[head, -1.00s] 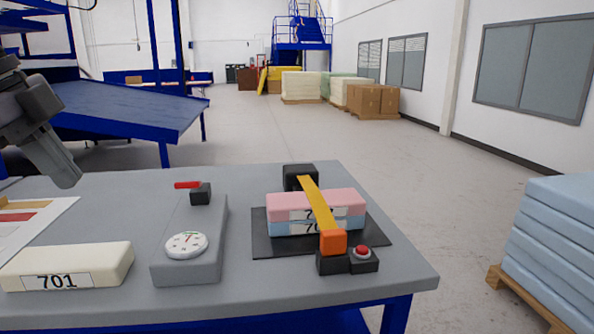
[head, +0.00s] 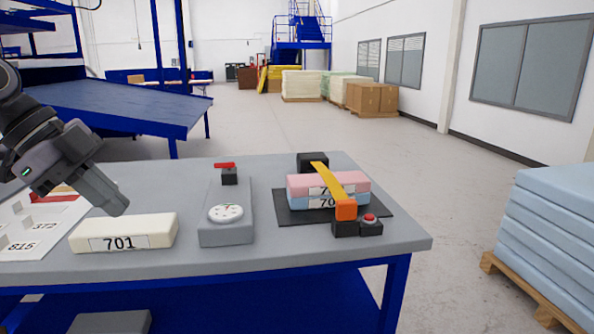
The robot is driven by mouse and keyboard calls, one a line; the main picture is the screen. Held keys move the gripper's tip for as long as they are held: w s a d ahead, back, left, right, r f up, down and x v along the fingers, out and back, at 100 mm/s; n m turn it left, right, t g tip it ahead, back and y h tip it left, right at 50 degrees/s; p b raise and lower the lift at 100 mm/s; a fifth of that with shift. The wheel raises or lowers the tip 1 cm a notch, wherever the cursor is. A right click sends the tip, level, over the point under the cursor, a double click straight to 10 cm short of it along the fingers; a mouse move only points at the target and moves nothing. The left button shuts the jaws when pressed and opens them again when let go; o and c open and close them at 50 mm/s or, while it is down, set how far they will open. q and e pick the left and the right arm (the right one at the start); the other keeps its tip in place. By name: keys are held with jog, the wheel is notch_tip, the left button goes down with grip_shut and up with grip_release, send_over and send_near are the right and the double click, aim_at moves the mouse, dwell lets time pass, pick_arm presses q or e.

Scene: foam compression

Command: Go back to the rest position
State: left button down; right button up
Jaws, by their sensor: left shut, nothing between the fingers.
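My left gripper (head: 112,200) comes in from the left and points down and to the right. Its fingers are shut with nothing between them. It is above the left part of the grey table (head: 300,248), behind and above the cream foam block labelled 701 (head: 90,237), and appears apart from it. My right gripper is not in view.
A grey gauge device (head: 226,235) with a dial and red lever stands mid-table. A red button (head: 370,218) sits right of the strap. A sheet with numbers (head: 35,232) lies at the left. Blue foam sheets (head: 560,230) are stacked on a pallet at the right. The floor between is clear.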

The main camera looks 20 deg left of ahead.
pick_arm(q)
jog(key=w+d+f+n+t+h+p, duration=0.25)
jog(key=d+f+t, duration=0.2)
jog(key=f, duration=0.55)
jog(key=w+d+f+n+t+h+p, duration=0.25)
jog(key=w+d+f+t, duration=0.2)
jog(key=f, duration=0.45)
jog(key=s+d+f+n+g+y+p, duration=0.1)
jog(key=s+d+f+n+y, duration=0.3)
jog(key=s+f, duration=0.4)
jog(key=s+d+f+n+g+y+p, duration=0.1)
jog(key=s+d+f+n+y, duration=0.3)
jog(key=f, duration=0.8)
jog(key=s+d, duration=0.2)
jog(key=s, duration=0.1)
jog(key=shift+s+f+g, duration=0.4)
